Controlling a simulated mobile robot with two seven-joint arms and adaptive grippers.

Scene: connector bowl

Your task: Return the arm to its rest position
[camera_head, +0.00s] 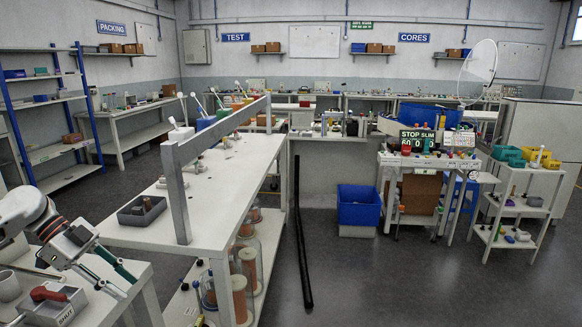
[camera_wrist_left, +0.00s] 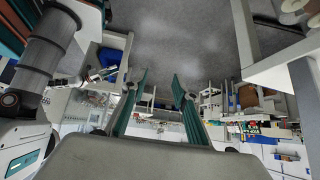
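My left arm (camera_head: 25,212) comes in at the left edge of the head view. My left gripper (camera_head: 127,286) is raised over the near left bench, with its two dark green fingers apart and nothing between them. In the left wrist view, the left gripper (camera_wrist_left: 160,76) also shows its fingers spread, with only floor and distant furniture behind the gap. My right gripper does not show in either view.
Below the left gripper, a grey bin (camera_head: 62,304) with a red-handled item stands near a pale mug (camera_head: 8,286). A white bench (camera_head: 222,182) with a grey upright frame (camera_head: 177,190) stands to the right. Open floor (camera_head: 350,275) lies beyond it.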

